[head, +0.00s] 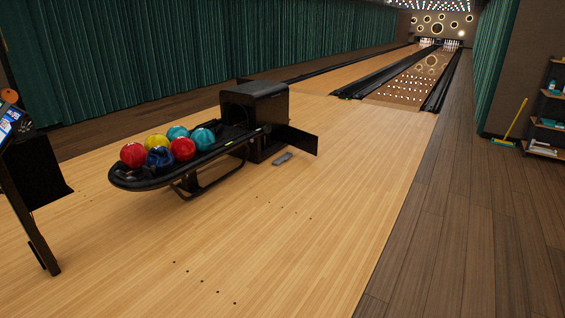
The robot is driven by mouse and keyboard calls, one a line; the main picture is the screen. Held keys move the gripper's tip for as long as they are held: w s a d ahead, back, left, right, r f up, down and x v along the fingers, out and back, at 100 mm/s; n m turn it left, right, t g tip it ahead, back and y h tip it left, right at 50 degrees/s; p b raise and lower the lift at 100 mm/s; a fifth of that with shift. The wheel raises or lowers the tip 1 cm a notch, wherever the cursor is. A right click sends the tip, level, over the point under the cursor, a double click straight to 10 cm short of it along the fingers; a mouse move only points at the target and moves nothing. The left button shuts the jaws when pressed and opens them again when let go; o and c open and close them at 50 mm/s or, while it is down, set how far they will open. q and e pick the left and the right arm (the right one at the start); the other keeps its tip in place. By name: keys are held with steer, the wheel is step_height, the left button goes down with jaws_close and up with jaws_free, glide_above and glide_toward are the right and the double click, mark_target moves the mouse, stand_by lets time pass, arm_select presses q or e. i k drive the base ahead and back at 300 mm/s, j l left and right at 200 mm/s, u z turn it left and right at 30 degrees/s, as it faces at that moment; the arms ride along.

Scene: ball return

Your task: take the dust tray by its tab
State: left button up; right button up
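A small flat grey piece (282,158) lies on the floor beside the ball return's black housing (254,104). It may be the dust tray, but it is too small for me to make out a tab. A black panel (303,141) stands out from the right side of the housing like an open door, just behind and right of the grey piece. Neither of my grippers is in view.
The ball return's rack (125,182) holds several red, yellow, blue and teal balls. A dark stand with a lit screen (10,122) is at the left edge. A broom (516,118) and shelves (545,123) stand far right. The wooden floor (330,220) in front is clear.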

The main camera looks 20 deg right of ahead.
mark_target(284, 158)
steer(key=i+l+z, duration=0.3)
steer(key=i, duration=0.2)
steer(key=i+z, duration=0.3)
steer(key=i, duration=2.85)
steer(key=i+l, duration=0.1)
steer(key=i, duration=0.65)
steer(key=i+l+u, duration=0.1)
steer(key=i, duration=0.6)
steer(key=i+l, duration=0.15)
steer(key=i, duration=0.6)
